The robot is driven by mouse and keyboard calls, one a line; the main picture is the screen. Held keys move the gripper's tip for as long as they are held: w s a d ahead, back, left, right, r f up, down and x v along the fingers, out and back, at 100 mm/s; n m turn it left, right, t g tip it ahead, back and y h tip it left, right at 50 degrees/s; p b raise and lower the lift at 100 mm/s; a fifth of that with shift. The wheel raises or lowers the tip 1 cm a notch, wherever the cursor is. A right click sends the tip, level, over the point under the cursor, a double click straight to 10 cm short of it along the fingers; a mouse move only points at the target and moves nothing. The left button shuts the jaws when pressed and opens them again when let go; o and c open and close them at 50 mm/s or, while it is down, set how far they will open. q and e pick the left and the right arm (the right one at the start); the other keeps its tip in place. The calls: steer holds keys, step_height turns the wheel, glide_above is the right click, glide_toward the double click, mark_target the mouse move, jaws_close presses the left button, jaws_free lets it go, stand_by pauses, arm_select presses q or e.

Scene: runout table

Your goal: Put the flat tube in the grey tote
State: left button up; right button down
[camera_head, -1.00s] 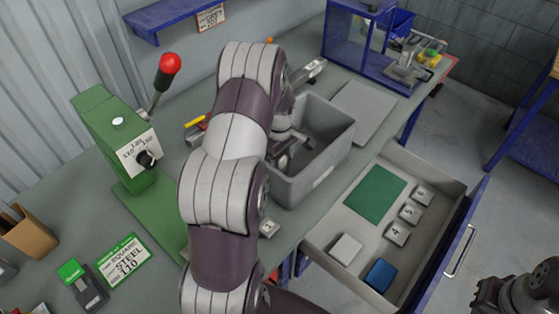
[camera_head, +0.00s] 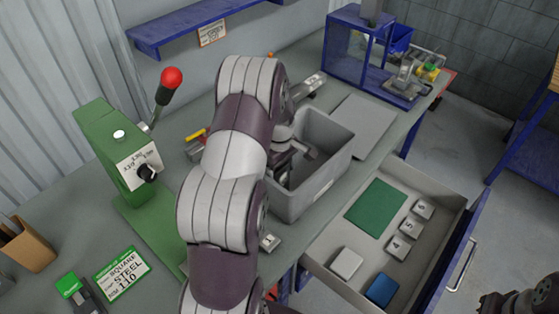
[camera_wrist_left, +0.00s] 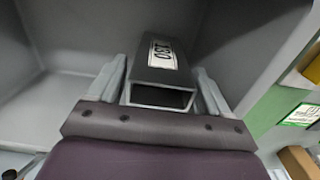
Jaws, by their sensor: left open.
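The flat tube (camera_wrist_left: 160,75) is dark grey and hollow with a white printed label, and its open end faces the left wrist camera. It lies between the two fingers of my left gripper (camera_wrist_left: 160,88), which is open around it. Grey walls of the grey tote (camera_wrist_left: 245,60) surround them in that view. In the head view my left gripper (camera_head: 293,158) is down inside the tote (camera_head: 325,185), and my arm hides part of the tote's left side. The tube cannot be made out there. Part of my right arm shows at the lower right corner; its jaws are unclear.
A green press (camera_head: 115,150) with a red-knobbed lever stands left of my arm. An open drawer (camera_head: 330,262) with a green mat and several small blocks juts out below the tote. A blue-framed case (camera_head: 350,45) stands at the back. A grey plate (camera_head: 362,125) lies right of the tote.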

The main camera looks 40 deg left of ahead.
arm_select(q)
step_height(320, 180, up, 8)
steer(key=b, duration=0.1)
steer(key=s+d+m+t, duration=0.1)
steer(key=s+d+m, duration=1.3)
steer(key=d+m, duration=0.2)
steer(key=shift+d+f+m, duration=0.35)
steer(key=shift+d+m, duration=0.05)
steer(key=shift+d, duration=0.85)
